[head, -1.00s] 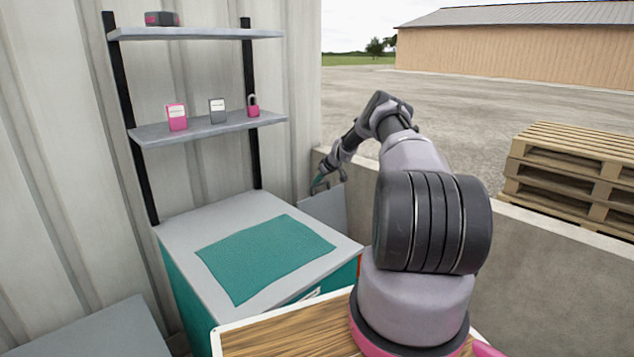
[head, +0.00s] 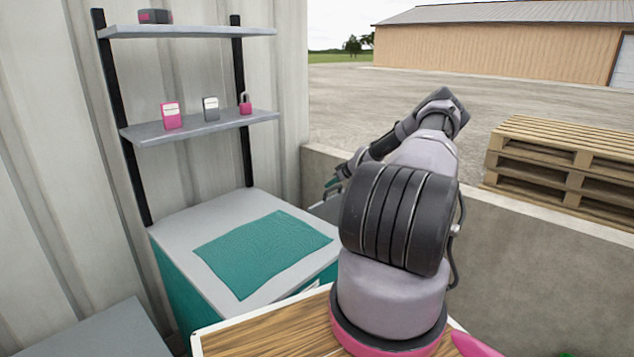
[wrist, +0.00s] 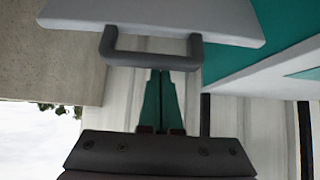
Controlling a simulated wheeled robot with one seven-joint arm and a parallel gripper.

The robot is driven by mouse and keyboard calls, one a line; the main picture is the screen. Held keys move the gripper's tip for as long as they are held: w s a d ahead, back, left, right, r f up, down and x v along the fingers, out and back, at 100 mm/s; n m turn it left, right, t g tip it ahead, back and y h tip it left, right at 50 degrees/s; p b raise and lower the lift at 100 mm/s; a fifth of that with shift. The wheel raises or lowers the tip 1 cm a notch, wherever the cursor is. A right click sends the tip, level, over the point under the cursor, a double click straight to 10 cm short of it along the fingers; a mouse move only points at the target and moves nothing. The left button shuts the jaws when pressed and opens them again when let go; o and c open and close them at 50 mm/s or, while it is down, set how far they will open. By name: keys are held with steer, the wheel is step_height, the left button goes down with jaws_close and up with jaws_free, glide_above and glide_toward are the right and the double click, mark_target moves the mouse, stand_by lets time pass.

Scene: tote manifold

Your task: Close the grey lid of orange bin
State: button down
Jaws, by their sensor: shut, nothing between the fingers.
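The grey lid (wrist: 150,12) fills the top of the wrist view, with its dark grey U-shaped handle (wrist: 150,58) towards my gripper. In the head view only a small part of the lid (head: 326,208) shows, beyond the counter and largely behind my arm. My gripper (wrist: 160,72) has teal fingers, shut together and empty, with the tips at the handle bar in the picture; I cannot tell whether they touch it. My gripper also shows small in the head view (head: 331,183). The orange bin's body is hidden.
A teal cabinet (head: 181,290) with a grey top and teal mat (head: 262,252) stands left of the lid. Wall shelves (head: 200,128) hold small items above it. A low concrete wall (head: 520,240) runs behind my arm, with pallets (head: 560,165) beyond.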

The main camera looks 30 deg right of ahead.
steer(key=s+d+f, duration=0.3)
steer(key=s+f, duration=0.2)
steer(key=s, duration=0.4)
steer(key=s+d+f, duration=0.4)
steer(key=s+f, duration=0.1)
steer(key=s, duration=0.5)
steer(key=s+d+f, duration=0.1)
steer(key=s+f, duration=0.3)
steer(key=f, duration=0.4)
steer(key=s+d+f+t, duration=0.1)
steer(key=s+d+f, duration=0.1)
steer(key=s+f, duration=0.3)
steer(key=shift+d+f+t+y, duration=0.2)
steer(key=shift+f+t+y, duration=0.1)
steer(key=shift+f, duration=1.65)
